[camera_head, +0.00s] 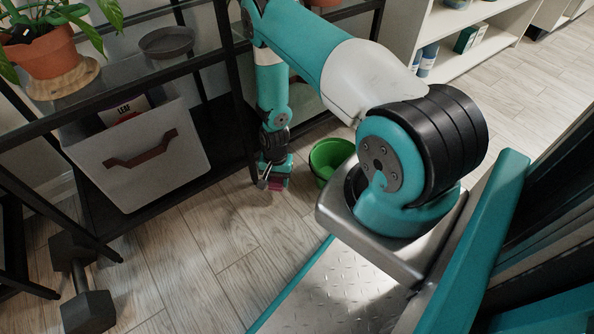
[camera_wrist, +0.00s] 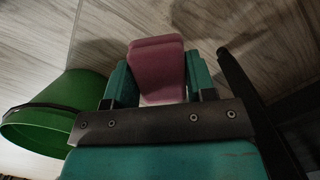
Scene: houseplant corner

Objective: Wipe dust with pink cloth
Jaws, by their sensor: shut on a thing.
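My gripper (camera_head: 272,182) is low over the wooden floor, beside the shelf's black leg and left of a green pot. In the wrist view my gripper (camera_wrist: 156,88) is shut on the pink cloth (camera_wrist: 157,62), a folded block held between the two teal fingers. In the head view only a small bit of the pink cloth (camera_head: 277,185) shows under the gripper. I cannot tell whether the cloth touches the floor. No dust can be made out.
The green pot (camera_head: 318,160) stands close to the right of my gripper; it also shows in the wrist view (camera_wrist: 62,110). A white bin (camera_head: 140,160) sits on the black shelf, with a potted plant (camera_head: 45,50) above. A dumbbell (camera_head: 85,290) lies left. Front floor is clear.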

